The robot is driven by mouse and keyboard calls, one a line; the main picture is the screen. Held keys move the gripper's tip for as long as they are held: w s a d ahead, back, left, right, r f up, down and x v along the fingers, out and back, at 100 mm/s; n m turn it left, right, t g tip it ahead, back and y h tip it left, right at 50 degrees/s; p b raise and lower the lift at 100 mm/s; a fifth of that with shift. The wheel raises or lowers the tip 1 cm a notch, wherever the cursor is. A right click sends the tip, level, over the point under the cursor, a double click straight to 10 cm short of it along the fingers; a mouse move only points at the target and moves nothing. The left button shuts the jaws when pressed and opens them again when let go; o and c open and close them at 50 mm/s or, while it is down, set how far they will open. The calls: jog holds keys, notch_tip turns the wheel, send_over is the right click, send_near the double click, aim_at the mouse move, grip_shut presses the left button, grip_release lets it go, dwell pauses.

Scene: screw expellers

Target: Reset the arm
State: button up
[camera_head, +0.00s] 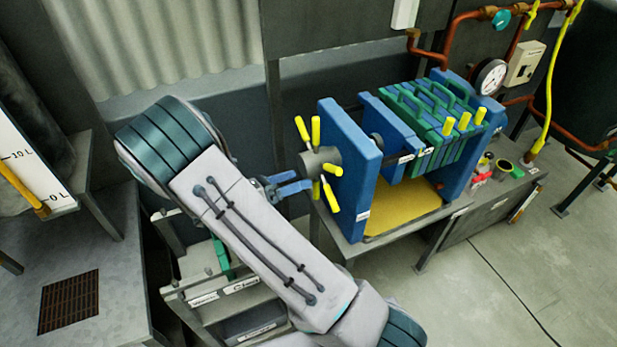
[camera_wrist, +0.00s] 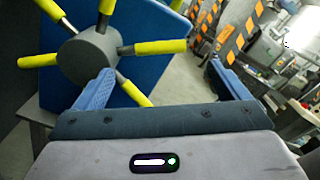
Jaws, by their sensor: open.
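My arm (camera_head: 262,223) reaches across the middle of the head view, and my gripper (camera_head: 300,183) is at its far end, left of the blue filter press. In the wrist view my gripper (camera_wrist: 160,90) is open, with its two blue fingers wide apart and nothing between them. The grey hub with yellow-handled spokes (camera_head: 320,160) sits on the press's left end plate. This handwheel (camera_wrist: 88,58) fills the upper left of the wrist view, close beyond the left finger. I cannot tell whether that finger touches it.
The blue press (camera_head: 350,170) holds green plates (camera_head: 432,115) above a yellow tray (camera_head: 402,208) on a grey bench. A rack stands below my arm. A tank with a level scale (camera_head: 25,165) is at far left. Open floor (camera_head: 490,290) lies at lower right.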

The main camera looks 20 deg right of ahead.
jog(key=shift+a, duration=0.35)
jog(key=shift+s+d, duration=0.1)
